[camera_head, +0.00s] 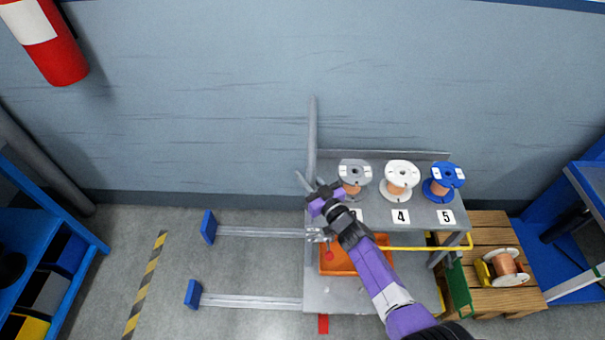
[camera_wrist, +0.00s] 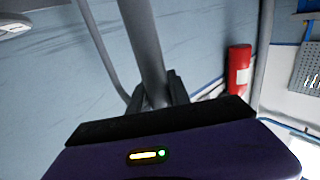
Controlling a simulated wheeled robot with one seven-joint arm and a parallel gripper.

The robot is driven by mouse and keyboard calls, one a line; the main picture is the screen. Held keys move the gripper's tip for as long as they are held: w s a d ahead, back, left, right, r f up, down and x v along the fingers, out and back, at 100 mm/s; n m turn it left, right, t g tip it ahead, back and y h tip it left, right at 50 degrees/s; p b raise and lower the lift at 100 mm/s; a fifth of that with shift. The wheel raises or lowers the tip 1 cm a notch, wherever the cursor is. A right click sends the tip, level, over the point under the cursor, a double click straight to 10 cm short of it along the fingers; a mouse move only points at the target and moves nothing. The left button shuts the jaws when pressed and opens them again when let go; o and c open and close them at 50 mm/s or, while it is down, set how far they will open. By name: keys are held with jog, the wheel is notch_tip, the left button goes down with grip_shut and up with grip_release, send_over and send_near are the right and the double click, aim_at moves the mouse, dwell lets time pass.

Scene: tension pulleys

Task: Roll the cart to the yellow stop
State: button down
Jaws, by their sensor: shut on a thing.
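The grey cart (camera_head: 345,296) stands on two floor rails (camera_head: 262,232), with a shelf (camera_head: 430,214) along its back. My gripper (camera_head: 316,190) is at the cart's left end, shut on a grey upright bar (camera_head: 312,130). In the wrist view the bar (camera_wrist: 143,40) stands between the two dark fingers (camera_wrist: 157,92). Blue blocks (camera_head: 208,227) (camera_head: 193,293) sit at the rails' left ends, apart from the cart. I cannot make out a yellow stop for certain; a yellow bar (camera_head: 415,248) crosses the cart's right part. My arm hides part of the cart.
Grey, white and blue spools (camera_head: 354,173) (camera_head: 401,177) (camera_head: 444,181) stand on the shelf. An orange bin (camera_head: 340,267) is below. A wooden pallet (camera_head: 500,240) with a spool is at the right. A striped floor line (camera_head: 145,285) lies left of the rails; the floor between is clear.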

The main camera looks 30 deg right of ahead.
jog(key=shift+s+d+f, duration=0.15)
jog(key=shift+s+d, duration=0.15)
jog(key=shift+d, duration=0.15)
jog(key=shift+d, duration=0.1)
jog(key=c, duration=1.2)
grip_release()
jog(key=shift+s, duration=0.1)
jog(key=s+p, duration=0.1)
jog(key=s, duration=0.6)
jog(key=shift+s+a, duration=0.2)
jog(key=shift+s, duration=0.15)
